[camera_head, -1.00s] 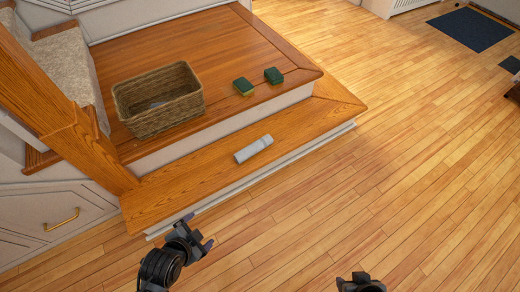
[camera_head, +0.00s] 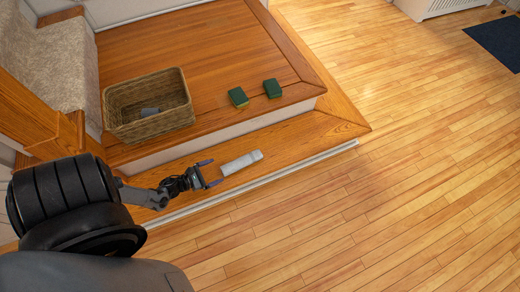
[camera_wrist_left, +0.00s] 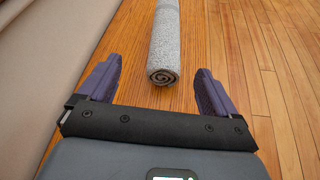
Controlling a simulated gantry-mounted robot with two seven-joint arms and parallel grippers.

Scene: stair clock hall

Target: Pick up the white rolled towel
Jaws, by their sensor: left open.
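The white rolled towel (camera_head: 241,162) lies on the lower wooden step in the head view, looking light grey. In the left wrist view the towel (camera_wrist_left: 164,45) points away from me, its spiral end facing my gripper. My left gripper (camera_head: 212,174) is open and empty, just left of the towel's near end. In the left wrist view its two fingers (camera_wrist_left: 157,88) stand apart, with the towel's end ahead and between their lines, a little right of centre. The fingers do not appear to touch it. My right gripper is out of view.
A wicker basket (camera_head: 150,129) with a grey item (camera_head: 149,112) inside stands on the upper landing (camera_head: 200,50). Two green sponges (camera_head: 238,97) (camera_head: 272,88) lie near the landing's edge. The step's riser (camera_head: 190,145) runs behind the towel. The wooden floor (camera_head: 400,180) at right is clear.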

